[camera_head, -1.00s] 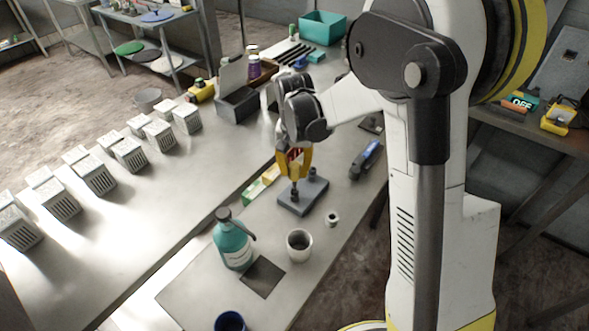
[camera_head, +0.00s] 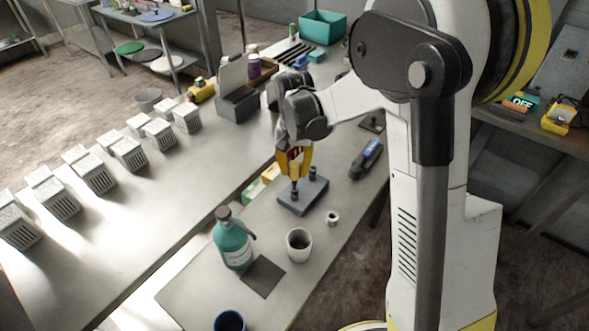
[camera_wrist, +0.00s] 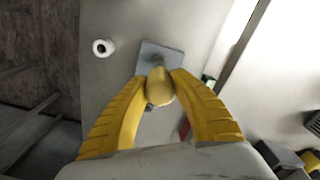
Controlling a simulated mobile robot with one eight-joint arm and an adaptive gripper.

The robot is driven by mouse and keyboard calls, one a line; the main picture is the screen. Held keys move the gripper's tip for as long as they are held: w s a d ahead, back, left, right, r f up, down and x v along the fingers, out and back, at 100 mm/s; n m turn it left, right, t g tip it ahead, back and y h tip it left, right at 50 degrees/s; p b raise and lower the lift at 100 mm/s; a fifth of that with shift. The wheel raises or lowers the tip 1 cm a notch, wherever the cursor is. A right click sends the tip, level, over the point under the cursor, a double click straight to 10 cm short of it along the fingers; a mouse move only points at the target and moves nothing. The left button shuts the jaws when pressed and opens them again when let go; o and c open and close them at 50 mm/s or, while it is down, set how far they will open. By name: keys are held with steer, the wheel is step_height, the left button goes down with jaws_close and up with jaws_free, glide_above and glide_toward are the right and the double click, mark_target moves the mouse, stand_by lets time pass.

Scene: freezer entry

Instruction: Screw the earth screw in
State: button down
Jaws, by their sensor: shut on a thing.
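The grey block (camera_head: 288,207) lies on the front bench, with a short dark post (camera_head: 312,174) standing on its back right part. My gripper (camera_head: 295,172) points down over the block's left part, its yellow fingers shut on the earth screw. In the wrist view the screw shows as a rounded brass-coloured head (camera_wrist: 160,88) between the fingertips (camera_wrist: 160,82). In the head view its lower part (camera_head: 294,190) shows upright below the fingers, at the block. I cannot tell how deep it sits. The grey block (camera_wrist: 163,54) also shows in the wrist view, partly covered by my fingers.
A small white ring (camera_head: 332,218), a white cup (camera_head: 299,245) and a teal bottle (camera_head: 234,246) stand nearer on the bench. A dark blue handheld tool (camera_head: 366,160) lies to the right. Green and yellow boxes (camera_head: 262,182) sit close left of the block.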

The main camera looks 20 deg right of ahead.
steer(key=shift+f+b, duration=0.8)
steer(key=shift+f, duration=0.2)
stand_by(0.4)
steer(key=m, duration=0.3)
steer(key=shift+f+b, duration=0.1)
steer(key=shift+b, duration=0.2)
steer(key=m, duration=0.5)
steer(key=m+b, duration=0.1)
steer(key=m, duration=0.9)
steer(key=shift+m, duration=0.4)
steer(key=m, duration=0.3)
steer(key=shift+b, duration=0.3)
